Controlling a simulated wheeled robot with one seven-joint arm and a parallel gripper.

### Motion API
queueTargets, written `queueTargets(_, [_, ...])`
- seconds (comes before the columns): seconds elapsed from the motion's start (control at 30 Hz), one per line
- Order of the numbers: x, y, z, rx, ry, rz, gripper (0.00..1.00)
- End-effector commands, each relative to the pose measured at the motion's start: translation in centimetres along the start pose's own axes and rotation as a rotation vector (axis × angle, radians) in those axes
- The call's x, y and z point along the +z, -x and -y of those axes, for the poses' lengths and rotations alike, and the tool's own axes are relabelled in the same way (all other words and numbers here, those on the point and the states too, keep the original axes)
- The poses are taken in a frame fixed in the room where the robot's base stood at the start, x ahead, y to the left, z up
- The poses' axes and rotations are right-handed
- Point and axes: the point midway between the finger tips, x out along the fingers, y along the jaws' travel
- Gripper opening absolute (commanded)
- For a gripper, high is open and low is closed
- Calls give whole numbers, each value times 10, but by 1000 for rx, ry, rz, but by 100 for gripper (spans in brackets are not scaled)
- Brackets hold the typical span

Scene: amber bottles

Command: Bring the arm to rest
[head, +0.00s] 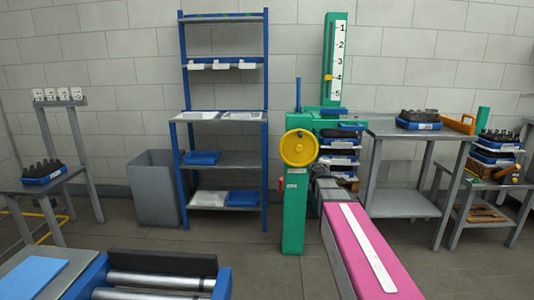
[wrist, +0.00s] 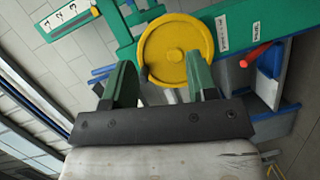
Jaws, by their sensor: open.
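My gripper (wrist: 159,65) is open in the wrist view, its two green fingers well apart with nothing between them. Beyond the fingertips is a yellow handwheel (wrist: 175,54) on a green frame. In the head view my arm, pink with a white strip (head: 368,245), reaches forward from the lower right. Its end (head: 325,172) is near the green post (head: 294,215) that carries the yellow handwheel (head: 299,148). The gripper's fingers are hard to make out in the head view. The wheel appears free of the fingers, though the exact gap cannot be told.
A blue-framed shelf (head: 223,117) and a grey bin (head: 154,190) stand at the back. Dark bottles in blue trays stand on the left table (head: 43,172) and right bench (head: 419,120). A roller conveyor (head: 150,282) is at the front left. A red-ended lever (wrist: 257,54) shows beside the wheel.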

Motion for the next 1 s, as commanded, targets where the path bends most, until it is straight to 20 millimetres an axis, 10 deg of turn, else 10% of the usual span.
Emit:
queueTargets(0.5, [89,113,162,-445,-534,519,53])
queueTargets(1.0, [91,274,284,-1044,-846,925,53])
